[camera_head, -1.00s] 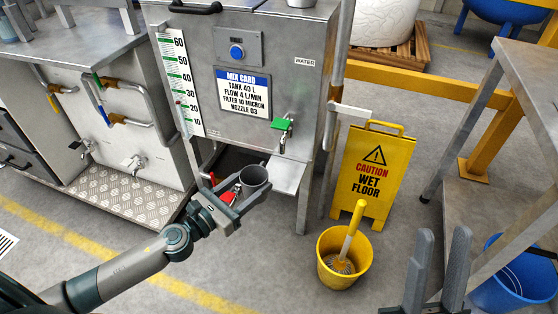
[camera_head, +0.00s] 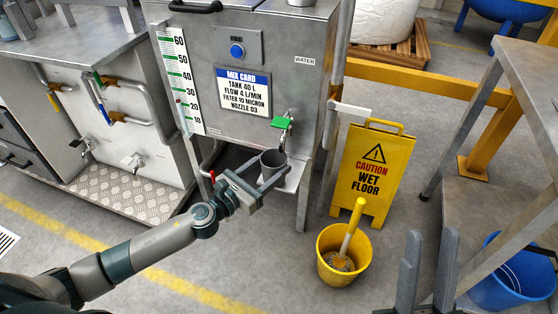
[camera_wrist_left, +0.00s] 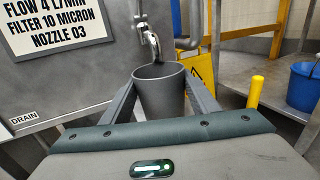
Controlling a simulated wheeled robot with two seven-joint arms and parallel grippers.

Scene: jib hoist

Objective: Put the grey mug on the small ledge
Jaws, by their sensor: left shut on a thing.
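The grey mug (camera_head: 272,162) is upright between the fingers of my left gripper (camera_head: 268,178), which is shut on it. In the left wrist view the mug (camera_wrist_left: 160,88) stands between the two fingers, just below a metal tap spout (camera_wrist_left: 152,44). The small ledge (camera_head: 294,177) is a metal shelf on the front of the tank, below the green-handled tap (camera_head: 284,124). The mug is at the ledge's left part; I cannot tell whether its base touches it. My right gripper (camera_head: 427,270) is at the lower right, its two fingers apart with nothing between them.
The steel tank (camera_head: 250,90) with a mix card rises behind the mug. A white-tipped bar (camera_head: 350,109) juts out to the right. A yellow wet floor sign (camera_head: 370,175) and a yellow bucket (camera_head: 340,262) stand on the floor at right. A steel table (camera_head: 515,110) is further right.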

